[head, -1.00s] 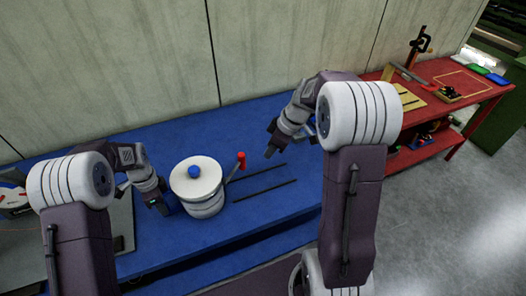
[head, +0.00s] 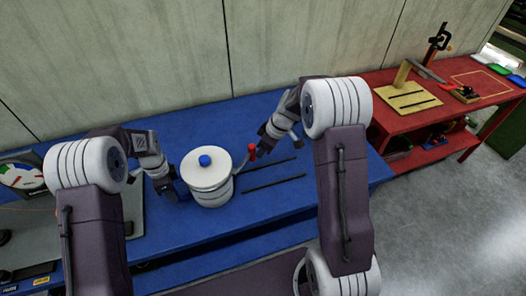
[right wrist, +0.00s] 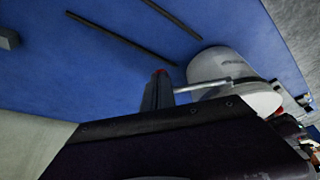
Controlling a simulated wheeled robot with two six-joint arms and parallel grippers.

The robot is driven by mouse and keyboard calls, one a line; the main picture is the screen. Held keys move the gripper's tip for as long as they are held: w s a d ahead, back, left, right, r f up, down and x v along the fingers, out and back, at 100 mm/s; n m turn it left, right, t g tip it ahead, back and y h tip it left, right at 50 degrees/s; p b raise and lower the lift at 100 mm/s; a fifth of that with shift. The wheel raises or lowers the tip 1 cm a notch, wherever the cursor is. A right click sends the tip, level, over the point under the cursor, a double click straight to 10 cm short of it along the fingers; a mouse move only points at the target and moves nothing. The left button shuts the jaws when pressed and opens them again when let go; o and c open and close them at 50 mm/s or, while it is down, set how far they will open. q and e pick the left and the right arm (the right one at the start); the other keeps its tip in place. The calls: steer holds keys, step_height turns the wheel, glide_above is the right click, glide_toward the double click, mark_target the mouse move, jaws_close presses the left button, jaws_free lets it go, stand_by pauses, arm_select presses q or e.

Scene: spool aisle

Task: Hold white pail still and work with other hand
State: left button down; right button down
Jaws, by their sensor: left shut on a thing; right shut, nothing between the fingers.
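The white pail (head: 212,191) stands upright on the blue bench, with a white lid and a blue knob (head: 204,160) on top. A crank arm with a red handle (head: 252,149) sticks out from its right side. My left gripper (head: 177,194) is shut at the pail's left side, on what looks like its small blue grip (head: 184,189). My right gripper (head: 261,155) is shut and empty, close beside the red handle. In the right wrist view, the pail (right wrist: 222,68) and crank arm (right wrist: 205,86) show beyond the dark fingers, which mostly hide the red handle.
The blue bench (head: 330,190) has two dark slots right of the pail. A grey board (head: 135,215) lies at left. A red table (head: 400,125) with a wooden fixture and small parts stands at right. A pale wall rises behind the bench.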

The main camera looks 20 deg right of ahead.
steer(key=shift+w, duration=0.1)
steer(key=w+a+n+g+y, duration=0.1)
steer(key=w+a+n+g, duration=0.1)
steer(key=w+a+n, duration=0.3)
steer(key=shift+w+n, duration=0.35)
steer(key=shift+n, duration=0.45)
steer(key=shift+a, duration=0.15)
stand_by(0.4)
